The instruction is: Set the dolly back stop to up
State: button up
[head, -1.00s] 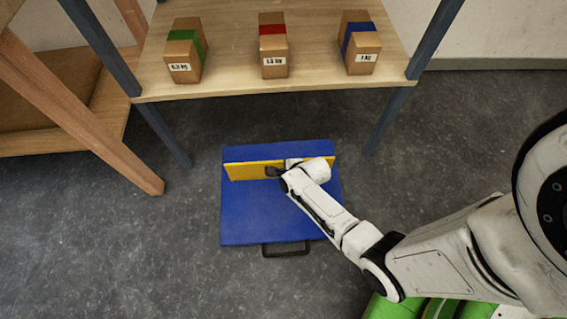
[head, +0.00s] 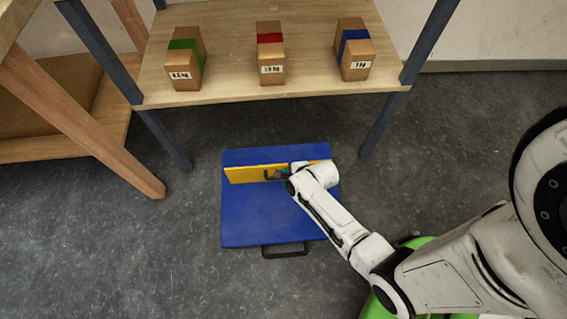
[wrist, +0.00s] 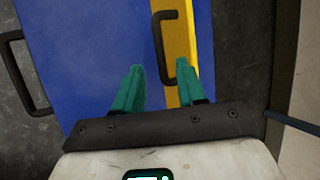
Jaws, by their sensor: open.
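The blue dolly (head: 265,215) lies on the floor below the shelf. Its yellow back stop (head: 245,174) runs across the far part of the deck, with a strip of blue behind it. The stop appears raised from the deck; its exact tilt is hard to tell. A black handle (head: 270,175) is on the stop's face, and it also shows in the wrist view (wrist: 161,48). My gripper (wrist: 159,72) is open, its teal fingers spread near one end of this handle, the right finger over the yellow stop. My wrist hides the stop's right part in the head view.
A wooden shelf (head: 215,95) with blue-grey legs stands behind the dolly and holds three cardboard boxes with green, red and blue bands. A wooden rack (head: 95,140) is at the left. A black pull handle (head: 285,252) is at the dolly's near edge. Floor left and right is clear.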

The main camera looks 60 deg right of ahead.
jog(key=p+v, duration=0.1)
jog(key=v, duration=0.4)
jog(key=shift+s+r+p, duration=0.15)
jog(key=shift+p, duration=0.25)
